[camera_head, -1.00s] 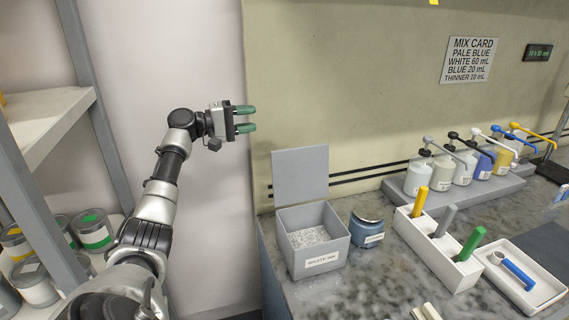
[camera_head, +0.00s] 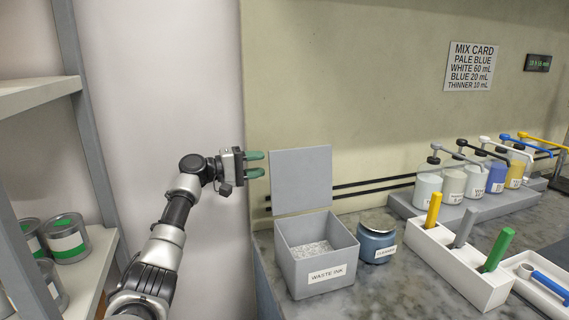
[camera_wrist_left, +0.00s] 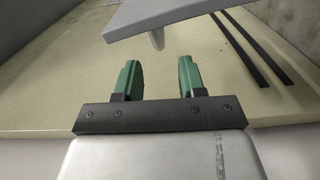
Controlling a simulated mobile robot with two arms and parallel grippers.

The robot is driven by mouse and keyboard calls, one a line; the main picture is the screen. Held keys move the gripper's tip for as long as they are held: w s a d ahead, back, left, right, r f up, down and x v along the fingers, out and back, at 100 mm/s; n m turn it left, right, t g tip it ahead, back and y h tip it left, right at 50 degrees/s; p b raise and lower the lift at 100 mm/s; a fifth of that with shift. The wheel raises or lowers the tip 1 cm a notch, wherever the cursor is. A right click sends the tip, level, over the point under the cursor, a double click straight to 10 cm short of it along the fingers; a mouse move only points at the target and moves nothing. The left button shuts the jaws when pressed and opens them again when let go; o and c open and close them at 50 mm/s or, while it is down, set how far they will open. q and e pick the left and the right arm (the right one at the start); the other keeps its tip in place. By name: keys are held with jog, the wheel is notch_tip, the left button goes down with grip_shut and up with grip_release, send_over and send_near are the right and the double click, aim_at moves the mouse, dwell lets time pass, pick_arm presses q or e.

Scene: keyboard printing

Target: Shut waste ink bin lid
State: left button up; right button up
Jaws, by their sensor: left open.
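The grey waste ink bin (camera_head: 318,274), labelled WASTE INK, stands on the left end of the counter with speckled contents inside. Its flat grey lid (camera_head: 301,180) stands upright, open, at the back of the bin. My left gripper (camera_head: 255,164) is open and empty, just left of the lid's upper left edge, with its green fingers pointing right. In the left wrist view, the gripper's green fingers (camera_wrist_left: 159,78) are apart with nothing between them. The lid (camera_wrist_left: 175,14) crosses the top of that view, ahead of the fingers. My right gripper is not in view.
A blue-grey jar (camera_head: 376,243) stands right of the bin. A white holder (camera_head: 455,262) with yellow, grey and green handles lies farther right. Pump bottles (camera_head: 451,184) stand on a grey riser behind. A shelf with cans (camera_head: 66,240) is at the left.

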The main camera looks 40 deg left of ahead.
aim_at(285, 161)
pick_arm(q)
jog(key=p+x, duration=0.1)
jog(key=x, duration=0.5)
jog(key=shift+w+d+r+p, duration=0.15)
jog(key=shift+w+d+p, duration=0.1)
jog(key=shift+p, duration=0.15)
jog(key=shift+w+d, duration=0.3)
jog(key=shift+w, duration=0.4)
grip_shut()
